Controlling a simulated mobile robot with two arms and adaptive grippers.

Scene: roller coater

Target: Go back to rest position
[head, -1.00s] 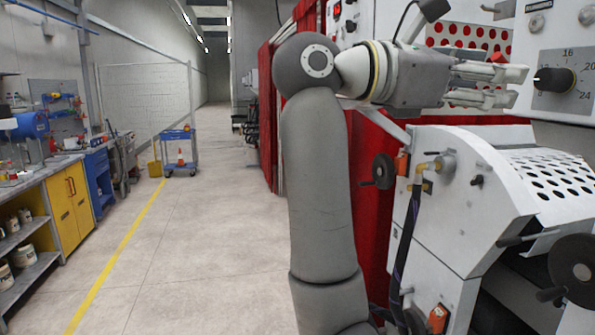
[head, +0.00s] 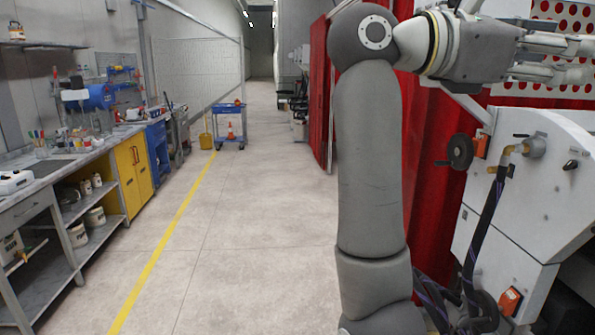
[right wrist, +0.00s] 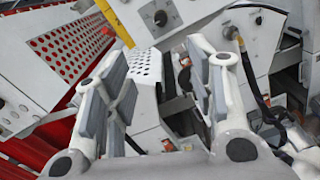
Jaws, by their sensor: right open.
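My right gripper (head: 587,59) is at the upper right of the head view, on my raised grey arm. It points to the right, with its two fingers apart and nothing between them. In the right wrist view the fingers of this gripper (right wrist: 158,75) are spread wide and empty. The white roller coater (head: 545,185) stands at the right of the head view, partly cut off by the frame edge. Its white perforated plate (right wrist: 146,66) shows beyond the open fingers in the right wrist view. My left gripper is not in view.
A red curtain (head: 436,130) hangs behind my arm. A workbench (head: 92,148) with a yellow cabinet (head: 134,176) lines the left wall. A blue trolley (head: 229,137) with a cone stands farther back. The floor (head: 255,240) between the bench and my arm is clear.

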